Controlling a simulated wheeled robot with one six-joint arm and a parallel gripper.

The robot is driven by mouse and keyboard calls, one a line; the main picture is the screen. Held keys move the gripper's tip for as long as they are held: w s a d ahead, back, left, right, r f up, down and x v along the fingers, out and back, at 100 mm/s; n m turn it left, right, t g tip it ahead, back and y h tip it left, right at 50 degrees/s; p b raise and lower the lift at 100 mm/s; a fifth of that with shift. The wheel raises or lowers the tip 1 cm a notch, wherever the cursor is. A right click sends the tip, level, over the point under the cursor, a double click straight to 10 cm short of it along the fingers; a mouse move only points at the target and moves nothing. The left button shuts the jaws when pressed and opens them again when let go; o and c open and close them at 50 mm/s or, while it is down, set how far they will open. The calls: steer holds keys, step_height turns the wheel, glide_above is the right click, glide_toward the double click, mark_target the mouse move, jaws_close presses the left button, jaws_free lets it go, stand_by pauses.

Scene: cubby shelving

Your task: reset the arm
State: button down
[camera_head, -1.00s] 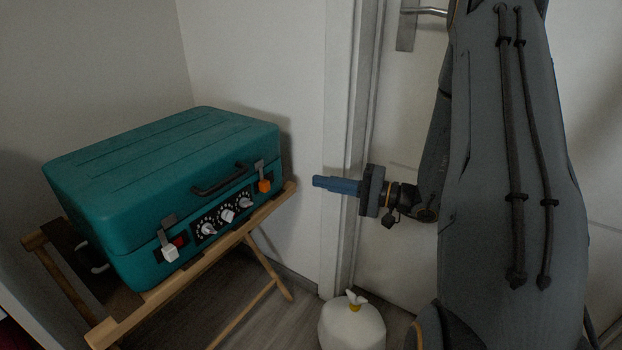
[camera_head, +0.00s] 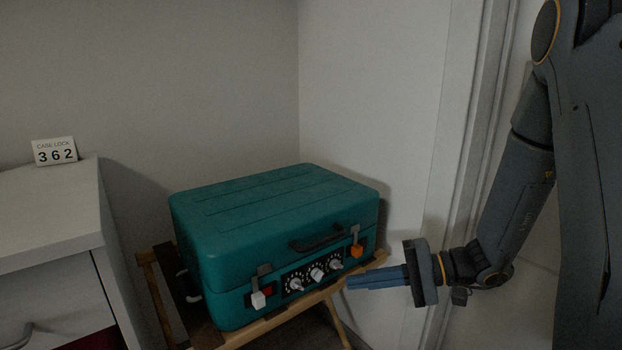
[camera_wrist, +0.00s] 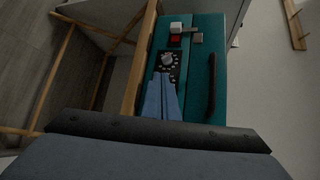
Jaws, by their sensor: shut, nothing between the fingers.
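My gripper (camera_head: 352,281) is shut and empty, its blue fingers pointing left in the head view. It is close in front of the right part of a closed teal case (camera_head: 270,225), near the wooden stand's edge; I cannot tell whether it touches. The case has a dark handle, several white dials (camera_head: 317,273), a white latch with a red part at left and an orange latch at right. In the wrist view, my blue fingers (camera_wrist: 163,80) show against the case front (camera_wrist: 205,75), just below a dial (camera_wrist: 167,60).
The case rests on a folding wooden stand (camera_head: 155,285). A wall corner is behind the case, and a white door frame (camera_head: 455,150) is at right.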

steer(key=s+a+n+g+h, duration=0.1)
steer(key=s+a+n+h, duration=0.3)
steer(key=s, duration=0.3)
steer(key=s+a+r+n+g+h, duration=0.1)
steer(key=s+a+n+h, duration=0.2)
steer(key=s+h, duration=0.3)
steer(key=s+a+n+h, duration=0.3)
steer(key=s+a+h, duration=0.1)
steer(key=s, duration=0.4)
steer(key=d+r+m+p, duration=0.3)
steer(key=d+r+p, duration=0.6)
steer(key=r+p, duration=0.2)
steer(key=d+r+m+p, duration=0.3)
steer(key=d+r+p, duration=0.6)
steer(key=r+p, duration=0.3)
steer(key=p, duration=0.3)
steer(key=shift+s+d+r+h, duration=0.2)
steer(key=shift+s+d+h, duration=0.1)
steer(key=shift+s, duration=0.05)
